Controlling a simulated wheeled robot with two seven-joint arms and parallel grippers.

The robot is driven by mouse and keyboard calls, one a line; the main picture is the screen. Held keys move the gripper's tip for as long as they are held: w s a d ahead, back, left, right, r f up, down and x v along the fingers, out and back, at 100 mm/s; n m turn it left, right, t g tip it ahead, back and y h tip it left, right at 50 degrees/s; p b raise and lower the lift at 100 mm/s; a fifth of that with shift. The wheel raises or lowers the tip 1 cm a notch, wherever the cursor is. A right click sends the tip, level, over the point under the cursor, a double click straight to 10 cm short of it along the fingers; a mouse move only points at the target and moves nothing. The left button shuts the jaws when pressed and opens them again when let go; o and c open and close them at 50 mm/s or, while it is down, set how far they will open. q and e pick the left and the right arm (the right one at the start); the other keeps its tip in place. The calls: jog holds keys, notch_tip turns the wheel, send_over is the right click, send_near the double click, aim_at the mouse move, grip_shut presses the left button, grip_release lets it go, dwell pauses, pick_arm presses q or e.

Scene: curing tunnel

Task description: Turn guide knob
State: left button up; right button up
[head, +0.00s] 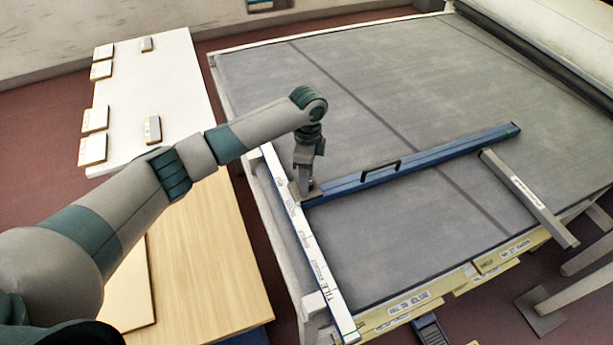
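A blue guide bar (440,154) with a black handle (380,170) lies across the grey table bed (385,245). My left gripper (305,188) points down at the bar's left end, close to the white marked strip (318,262) along the bed's left edge. A small grey fitting shows around the fingertips there. No knob can be made out clearly; the gripper covers that spot. I cannot tell whether the fingers are open or shut, or whether they touch anything. My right gripper is not in view.
A grey-white labelled bar (528,198) lies at the bed's right front. A wooden table (210,255) and a white table (165,85) with several small blocks stand left. A large roller (550,35) spans the far right. Yellow labels line the front edge.

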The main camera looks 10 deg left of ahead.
pick_arm(q)
jog(key=shift+r, duration=0.1)
jog(key=shift+w+r+b, duration=0.1)
jog(key=shift+r+b, duration=0.3)
jog(key=shift+r, duration=0.15)
notch_tip(320, 180, up, 16)
jog(key=b, duration=0.5)
jog(key=shift+w, duration=0.4)
jog(key=shift+s, duration=0.1)
